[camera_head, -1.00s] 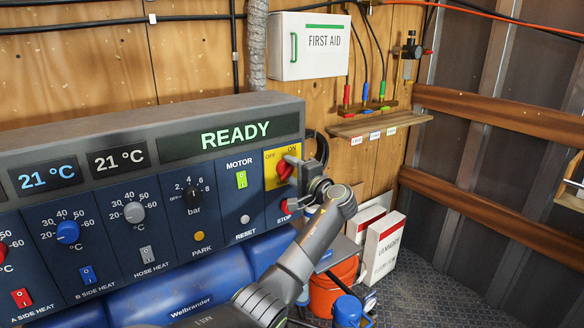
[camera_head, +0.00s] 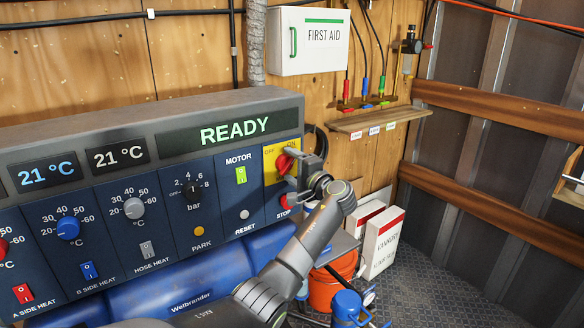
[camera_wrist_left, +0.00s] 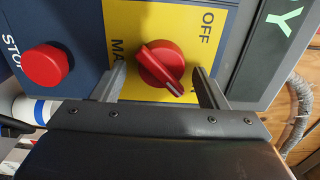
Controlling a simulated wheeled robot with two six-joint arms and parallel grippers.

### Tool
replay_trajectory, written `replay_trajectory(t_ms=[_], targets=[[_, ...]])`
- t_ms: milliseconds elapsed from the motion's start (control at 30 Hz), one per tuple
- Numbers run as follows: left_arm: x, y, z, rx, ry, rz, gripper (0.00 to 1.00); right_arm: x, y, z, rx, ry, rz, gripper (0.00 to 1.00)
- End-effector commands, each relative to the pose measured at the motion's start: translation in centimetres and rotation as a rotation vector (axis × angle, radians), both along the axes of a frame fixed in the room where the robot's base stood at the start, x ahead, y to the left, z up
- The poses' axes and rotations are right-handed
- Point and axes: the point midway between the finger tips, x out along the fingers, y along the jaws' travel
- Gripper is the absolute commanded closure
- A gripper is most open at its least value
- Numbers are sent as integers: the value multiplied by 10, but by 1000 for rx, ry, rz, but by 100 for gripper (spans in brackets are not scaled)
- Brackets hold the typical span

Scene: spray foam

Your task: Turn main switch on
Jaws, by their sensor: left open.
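The main switch (camera_head: 284,163) is a red rotary knob on a yellow plate (camera_head: 270,171) at the right end of the control panel. In the left wrist view the knob (camera_wrist_left: 160,65) has its handle slanting from upper left to lower right. The OFF label is visible; the ON label is hidden in the wrist view but shows partly in the head view. My left gripper (camera_head: 298,172) is open at the switch. In the wrist view its two fingers (camera_wrist_left: 160,78) stand either side of the knob, with gaps on both sides. My right gripper is not in view.
A red stop button (camera_wrist_left: 43,66) sits beside the yellow plate, close to one finger. An orange bucket (camera_head: 330,285) and white-red boxes (camera_head: 381,243) stand below right.

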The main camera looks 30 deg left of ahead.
Motion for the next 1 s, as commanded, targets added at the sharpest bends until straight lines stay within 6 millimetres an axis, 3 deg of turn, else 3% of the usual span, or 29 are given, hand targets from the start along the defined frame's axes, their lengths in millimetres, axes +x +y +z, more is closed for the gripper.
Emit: replay_trajectory(t_ms=[267, 800, 1000], targets=[[-5, -16, -2, -1, -3, -4, 33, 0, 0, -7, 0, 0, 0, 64], [-53, -131, -4, -4, -2, -5, 33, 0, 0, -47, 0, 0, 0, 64], [-63, -155, -2, -2, 0, -2, 33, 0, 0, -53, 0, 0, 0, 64]])
